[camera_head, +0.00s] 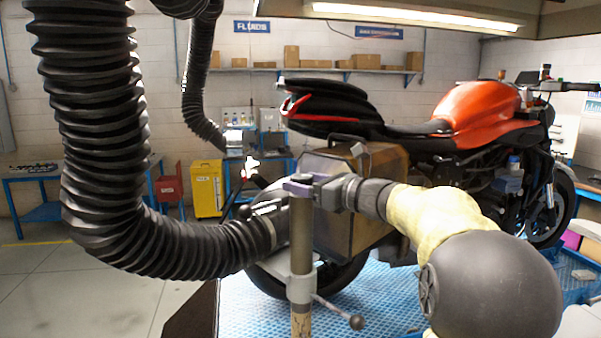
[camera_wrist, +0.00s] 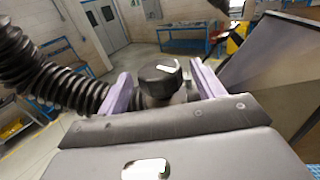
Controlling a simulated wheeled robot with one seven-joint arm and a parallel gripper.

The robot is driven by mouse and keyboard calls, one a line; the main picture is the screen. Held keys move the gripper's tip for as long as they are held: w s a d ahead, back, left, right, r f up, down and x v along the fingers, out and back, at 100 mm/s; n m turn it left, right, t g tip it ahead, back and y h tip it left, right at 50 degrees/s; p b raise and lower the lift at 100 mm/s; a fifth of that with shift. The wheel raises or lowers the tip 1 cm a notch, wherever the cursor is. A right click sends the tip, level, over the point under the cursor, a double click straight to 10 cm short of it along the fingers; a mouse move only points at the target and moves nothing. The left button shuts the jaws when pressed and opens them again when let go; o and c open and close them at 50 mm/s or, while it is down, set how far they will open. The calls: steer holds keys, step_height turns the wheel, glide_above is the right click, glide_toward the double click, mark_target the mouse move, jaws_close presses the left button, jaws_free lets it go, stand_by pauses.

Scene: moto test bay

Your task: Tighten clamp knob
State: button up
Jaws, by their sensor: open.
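The clamp knob (camera_wrist: 158,82) is black and faceted, with a bright glint on top, in the middle of the wrist view. My gripper (camera_wrist: 160,72) is open, with one purple finger on each side of the knob. Small gaps show between the knob and both fingers. In the head view my gripper (camera_head: 300,186) is at the top of an upright tan post (camera_head: 301,235), and the knob cannot be made out there. The black corrugated hose (camera_head: 150,235) ends in a nozzle (camera_head: 268,222) just left of the post.
A grey collar (camera_head: 301,287) with a ball-ended lever (camera_head: 355,321) sits lower on the post. A motorcycle (camera_head: 470,120) with a boxy brown case (camera_head: 375,165) stands close behind and right, on a blue platform (camera_head: 390,300). A yellow cabinet (camera_head: 207,188) stands farther back. Floor at left is clear.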

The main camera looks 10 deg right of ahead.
steer(key=shift+w+a+r, duration=0.15)
steer(key=shift+w+a, duration=0.35)
steer(key=shift+w, duration=0.2)
steer(key=shift+s+d, duration=0.1)
steer(key=shift+s, duration=0.05)
steer(key=shift+c, duration=0.8)
steer(key=c, duration=0.8)
